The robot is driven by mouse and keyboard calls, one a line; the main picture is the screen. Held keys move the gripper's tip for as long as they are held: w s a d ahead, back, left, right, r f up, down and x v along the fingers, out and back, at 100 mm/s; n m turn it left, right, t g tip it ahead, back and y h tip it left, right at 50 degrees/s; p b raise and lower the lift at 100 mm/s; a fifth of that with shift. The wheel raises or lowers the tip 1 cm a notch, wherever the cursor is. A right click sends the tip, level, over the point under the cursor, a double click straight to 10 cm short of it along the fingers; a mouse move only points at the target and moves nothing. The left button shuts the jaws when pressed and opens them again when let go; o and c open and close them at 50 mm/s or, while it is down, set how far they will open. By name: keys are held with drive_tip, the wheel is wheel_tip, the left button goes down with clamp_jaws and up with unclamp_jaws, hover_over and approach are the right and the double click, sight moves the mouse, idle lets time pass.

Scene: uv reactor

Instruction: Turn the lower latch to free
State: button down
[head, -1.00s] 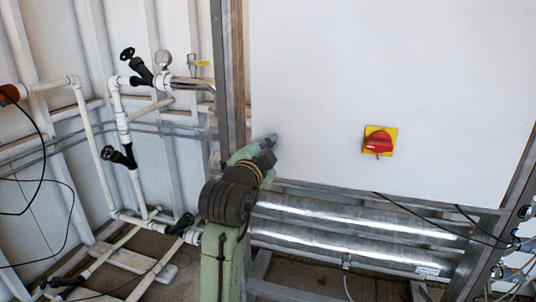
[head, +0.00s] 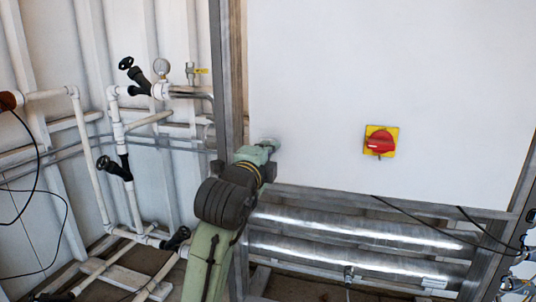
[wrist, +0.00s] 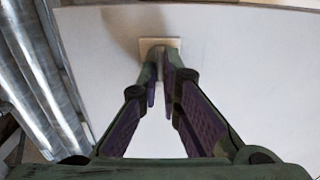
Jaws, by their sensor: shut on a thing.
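The lower latch sits on a small pale square plate (wrist: 174,43) on the white cabinet door, seen at the top middle of the wrist view. My gripper (wrist: 162,58) is shut on the latch, its two fingertips right at the plate. The fingers hide most of the latch, so its exact angle cannot be told. In the head view my gripper (head: 268,145) reaches the lower left edge of the white door (head: 330,80), and my arm hides much of the latch there.
A red rotary switch on a yellow plate (head: 380,141) is to the right on the door. Shiny metal tubes (head: 350,228) run below it. A grey metal post (head: 226,80) stands close left of my gripper, with white pipes and black valves (head: 115,167) beyond.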

idle(0.4)
drive_tip(key=c, duration=1.8)
unclamp_jaws()
drive_tip(key=shift+s, duration=0.1)
drive_tip(key=v, duration=1.2)
